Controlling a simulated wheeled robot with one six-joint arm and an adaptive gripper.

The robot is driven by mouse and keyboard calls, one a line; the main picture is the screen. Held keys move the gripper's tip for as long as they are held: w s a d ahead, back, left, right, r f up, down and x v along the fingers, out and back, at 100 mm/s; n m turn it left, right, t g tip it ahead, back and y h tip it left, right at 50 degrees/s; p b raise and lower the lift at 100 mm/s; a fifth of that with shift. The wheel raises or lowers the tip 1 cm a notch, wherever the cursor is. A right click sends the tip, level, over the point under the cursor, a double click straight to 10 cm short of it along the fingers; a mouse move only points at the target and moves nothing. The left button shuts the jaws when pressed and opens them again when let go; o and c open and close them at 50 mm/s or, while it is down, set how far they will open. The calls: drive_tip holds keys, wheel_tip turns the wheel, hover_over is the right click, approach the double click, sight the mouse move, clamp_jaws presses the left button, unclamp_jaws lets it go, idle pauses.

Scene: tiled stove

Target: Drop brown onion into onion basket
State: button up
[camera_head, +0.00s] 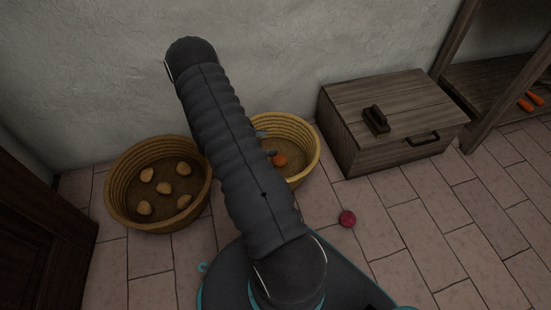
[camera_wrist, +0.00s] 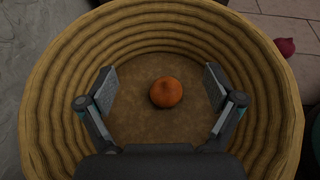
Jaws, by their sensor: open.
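The brown onion (camera_wrist: 166,92) lies on the floor of a round woven basket (camera_wrist: 276,85). In the head view this onion (camera_head: 280,160) and the right-hand basket (camera_head: 312,137) are partly hidden behind my arm. My gripper (camera_wrist: 160,85) is open over the basket, with one finger on each side of the onion and a clear gap to it. In the head view only small parts of my gripper (camera_head: 268,143) show past the arm. I cannot tell its exact height above the onion.
Another woven basket (camera_head: 112,195) with several pale potato-like pieces stands at the left. A red onion (camera_head: 347,218) lies on the tiled floor. A wooden chest (camera_head: 385,95) with a brush-like block (camera_head: 376,120) on its lid stands at the right, beside a shelf holding carrots (camera_head: 528,101).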

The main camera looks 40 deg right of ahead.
drive_tip(key=v, duration=0.7)
drive_tip(key=shift+a, duration=0.25)
drive_tip(key=shift+w+r, duration=0.1)
drive_tip(key=shift+r, duration=0.05)
drive_tip(key=s+a+r+m+g+y, duration=0.2)
drive_tip(key=s+a+m+y, duration=0.3)
drive_tip(key=s+a+m, duration=0.15)
drive_tip(key=s+a+r+m+t+y+p, duration=0.2)
drive_tip(key=a+r, duration=0.4)
drive_tip(key=r, duration=0.9)
drive_tip(key=s+a+r+m+t+y+p, duration=0.2)
drive_tip(key=s+a+r+t+p, duration=0.3)
drive_tip(key=r, duration=1)
drive_tip(key=s+a+r+m+t+y+p, duration=0.3)
drive_tip(key=s+a+r+t, duration=0.2)
drive_tip(key=r, duration=1)
drive_tip(key=a, duration=0.3)
drive_tip(key=shift+a+t+y+p, duration=0.2)
drive_tip(key=shift+t+y+p, duration=0.1)
drive_tip(key=shift+p, duration=0.05)
